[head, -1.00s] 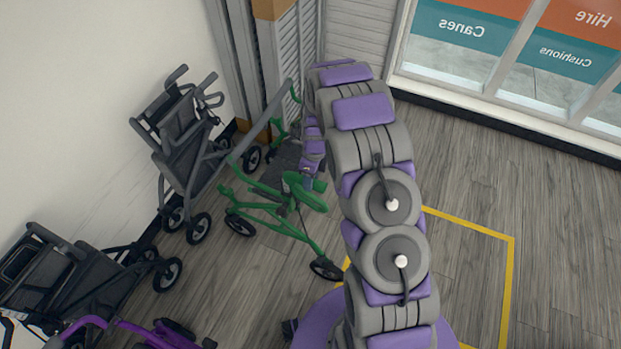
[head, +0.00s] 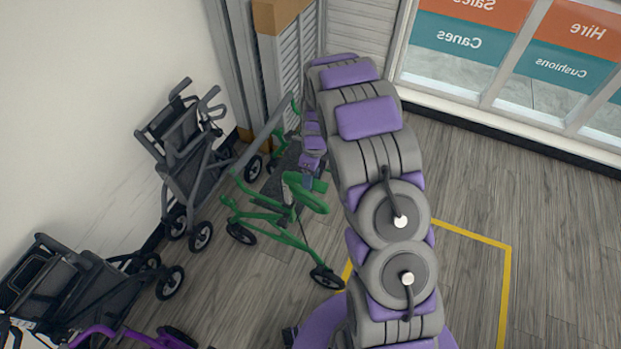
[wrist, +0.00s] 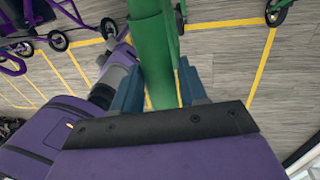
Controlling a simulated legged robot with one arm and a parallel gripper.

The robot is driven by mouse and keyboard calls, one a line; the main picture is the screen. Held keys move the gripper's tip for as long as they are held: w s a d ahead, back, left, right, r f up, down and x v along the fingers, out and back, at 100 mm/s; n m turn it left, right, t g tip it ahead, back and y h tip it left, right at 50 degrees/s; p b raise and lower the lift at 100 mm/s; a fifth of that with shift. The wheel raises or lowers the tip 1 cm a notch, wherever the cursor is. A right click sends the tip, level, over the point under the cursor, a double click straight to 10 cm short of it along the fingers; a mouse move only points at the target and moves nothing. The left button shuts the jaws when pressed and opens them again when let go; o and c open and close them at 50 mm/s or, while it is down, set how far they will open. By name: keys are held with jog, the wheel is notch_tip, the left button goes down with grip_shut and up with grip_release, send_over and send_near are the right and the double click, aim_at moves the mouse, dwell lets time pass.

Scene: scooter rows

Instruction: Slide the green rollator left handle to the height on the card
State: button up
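The green rollator (head: 305,193) stands left of my arm in the head view, with its frame and wheels on the floor. In the wrist view a thick green tube (wrist: 152,45) of it runs down between the two blue-grey fingers of my gripper (wrist: 158,88). The left finger lies close against or over the tube's edge. A narrow gap with floor and a yellow line shows between the tube and the right finger, so the gripper looks open around the tube. In the head view my wrist hangs beside the rollator's upper part. I cannot make out the card or a height scale.
A folded dark rollator (head: 190,155) stands by the left wall, another dark one (head: 75,290) at lower left, and a purple one (head: 120,333) at the bottom. A louvred panel (head: 300,75) is behind. Open floor (head: 540,230) lies to the right.

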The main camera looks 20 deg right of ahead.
jog(key=shift+o, duration=0.7)
jog(key=shift+s, duration=0.15)
jog(key=shift+o, duration=0.9)
jog(key=shift+f, duration=0.15)
notch_tip(320, 180, up, 17)
jog(key=w+d+p, duration=0.2)
jog(key=shift+w, duration=0.35)
